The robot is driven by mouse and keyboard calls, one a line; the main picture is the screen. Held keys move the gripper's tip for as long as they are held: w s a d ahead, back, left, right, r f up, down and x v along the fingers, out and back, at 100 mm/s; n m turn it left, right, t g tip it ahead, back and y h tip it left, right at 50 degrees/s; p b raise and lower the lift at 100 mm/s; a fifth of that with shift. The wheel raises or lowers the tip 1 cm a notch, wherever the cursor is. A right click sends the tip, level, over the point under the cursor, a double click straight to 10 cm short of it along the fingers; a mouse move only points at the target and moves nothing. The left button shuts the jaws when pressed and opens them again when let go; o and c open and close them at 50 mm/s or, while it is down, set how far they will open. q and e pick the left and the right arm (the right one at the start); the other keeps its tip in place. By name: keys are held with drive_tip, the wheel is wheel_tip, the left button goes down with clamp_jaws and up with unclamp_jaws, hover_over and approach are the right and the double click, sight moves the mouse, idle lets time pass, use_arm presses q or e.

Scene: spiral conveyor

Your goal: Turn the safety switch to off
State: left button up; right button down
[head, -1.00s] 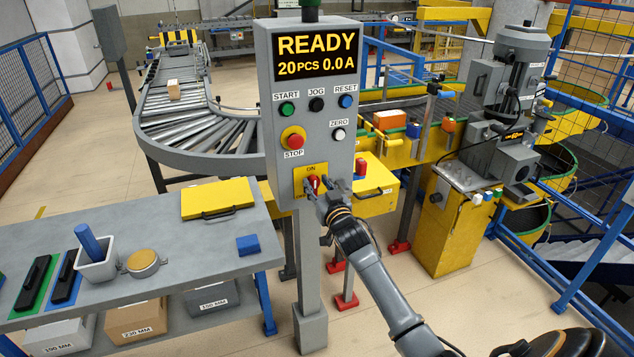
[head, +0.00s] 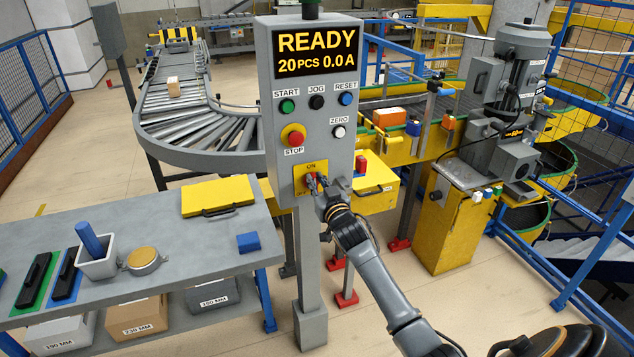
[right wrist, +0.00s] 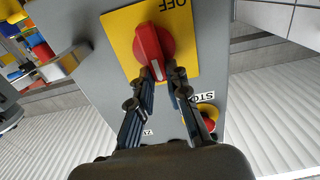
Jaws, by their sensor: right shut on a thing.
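The safety switch is a red knob (right wrist: 150,45) on a yellow plate (head: 304,191) low on the grey control panel (head: 268,110). The plate reads ON at its top in the head view. In the upside-down right wrist view, OFF shows at the plate's other end. The knob's white mark points away from OFF, slightly slanted. My right gripper (head: 318,184) is at the knob, shut on its pointer end, with one fingertip on each side; the fingers also show in the wrist view (right wrist: 166,76). They hide the ON label there. My left gripper is out of view.
The red STOP button (head: 293,138) sits just above the switch. The panel screen (head: 316,53) reads READY. A grey workbench (head: 180,250) stands at left, a roller conveyor (head: 190,110) behind. A yellow box (head: 375,195) is close to the gripper's right.

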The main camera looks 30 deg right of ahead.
sight(304, 183)
drive_tip(key=n, duration=0.4)
drive_tip(key=a+f+n+b, duration=0.1)
drive_tip(key=n, duration=0.4)
drive_tip(key=a+n+b, duration=0.1)
drive_tip(key=n, duration=0.3)
drive_tip(key=shift+w+a+f, duration=0.1)
drive_tip(key=shift+w+f, duration=0.15)
drive_tip(key=shift+f, duration=0.15)
drive_tip(key=shift+a+f+n, duration=0.1)
drive_tip(key=shift+f+n, duration=0.1)
drive_tip(key=shift+n, duration=0.9)
drive_tip(key=shift+f+n, duration=0.2)
drive_tip(key=shift+n, duration=0.9)
drive_tip(key=c, duration=1.3)
unclamp_jaws()
drive_tip(key=v, duration=1.2)
